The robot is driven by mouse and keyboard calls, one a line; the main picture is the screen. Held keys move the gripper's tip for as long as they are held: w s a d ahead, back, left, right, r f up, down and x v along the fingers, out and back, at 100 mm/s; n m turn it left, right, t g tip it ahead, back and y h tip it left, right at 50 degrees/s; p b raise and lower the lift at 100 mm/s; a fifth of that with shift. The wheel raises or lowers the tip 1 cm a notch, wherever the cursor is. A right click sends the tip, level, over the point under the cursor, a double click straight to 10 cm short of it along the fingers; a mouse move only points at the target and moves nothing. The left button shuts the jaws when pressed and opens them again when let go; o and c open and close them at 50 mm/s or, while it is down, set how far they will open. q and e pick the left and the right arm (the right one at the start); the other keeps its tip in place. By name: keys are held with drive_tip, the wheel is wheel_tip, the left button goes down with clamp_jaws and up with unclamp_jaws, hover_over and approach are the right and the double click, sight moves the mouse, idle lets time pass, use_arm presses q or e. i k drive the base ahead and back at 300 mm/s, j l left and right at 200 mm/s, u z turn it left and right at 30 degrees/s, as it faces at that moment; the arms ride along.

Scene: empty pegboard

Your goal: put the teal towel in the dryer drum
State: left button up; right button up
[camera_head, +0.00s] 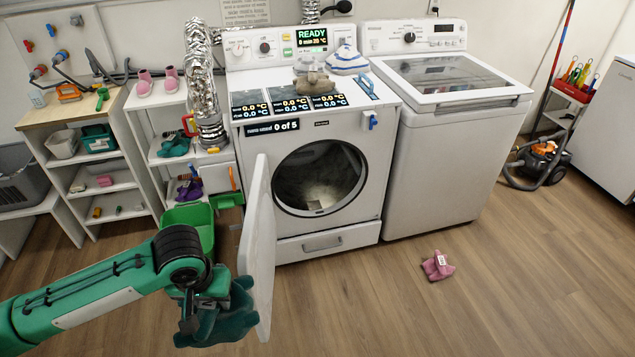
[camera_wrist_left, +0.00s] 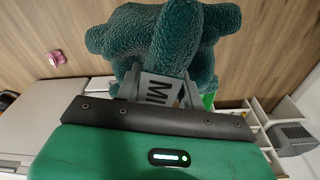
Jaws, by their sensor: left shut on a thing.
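The teal towel (camera_head: 222,322) is bunched and hangs from my left gripper (camera_head: 200,300), which is shut on it. The dryer drum (camera_head: 320,180) shows through the round opening in the dryer's front, dark inside with a pale patch at the bottom. The dryer door (camera_head: 258,240) stands open on the left. My left gripper and the towel are at the near, left side of the door, outside the drum. My right gripper is not in view.
A white washer (camera_head: 440,150) stands right of the dryer. A pink cloth (camera_head: 438,265) lies on the open wooden floor. A green bin (camera_head: 190,225) and shelves (camera_head: 105,165) are at the left. Grey and striped cloths (camera_head: 314,82) rest on the dryer top.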

sight(311, 196)
drive_tip(key=i+l, duration=0.3)
drive_tip(key=l, duration=0.15)
drive_tip(key=i+l, duration=0.6)
drive_tip(key=l, duration=0.25)
drive_tip(key=i+l, duration=0.3)
drive_tip(key=l, duration=0.15)
